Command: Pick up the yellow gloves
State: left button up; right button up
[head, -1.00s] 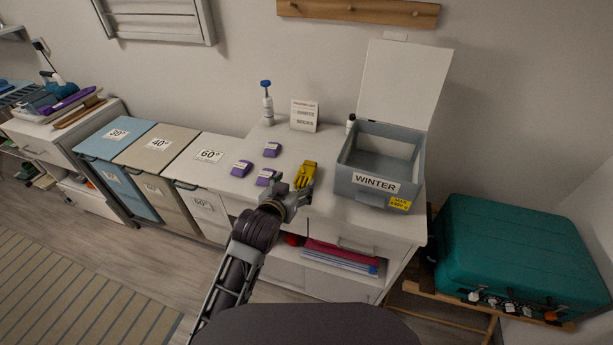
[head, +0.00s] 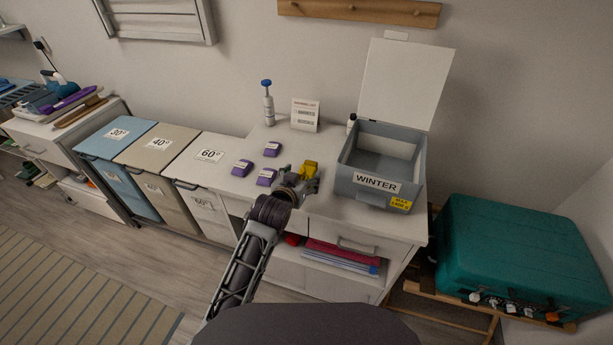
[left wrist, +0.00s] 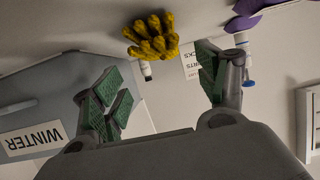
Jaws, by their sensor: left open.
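The yellow gloves (head: 309,169) lie on the white cabinet top, between the purple blocks and the grey WINTER box. My left gripper (head: 298,182) is open just in front of them and hides their near part in the head view. In the left wrist view the gloves (left wrist: 151,37) show whole, beyond the open fingers of my left gripper (left wrist: 160,88). Nothing is between the fingers. My right gripper is not in view.
The WINTER box (head: 375,201) stands right of the gloves with its lid raised. Several purple blocks (head: 266,177) lie to the left. A bottle (head: 268,108) and a small sign (head: 305,115) stand behind. A teal suitcase (head: 520,250) is at the right.

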aim_at(306, 172)
pick_arm(q)
jog(key=shift+x, duration=0.95)
jog(key=shift+f+x, duration=0.15)
jog(key=shift+x, duration=0.65)
jog(key=shift+f+x, duration=0.15)
jog(key=shift+x, duration=1.5)
jog(key=shift+a, duration=0.15)
jog(key=c, duration=1)
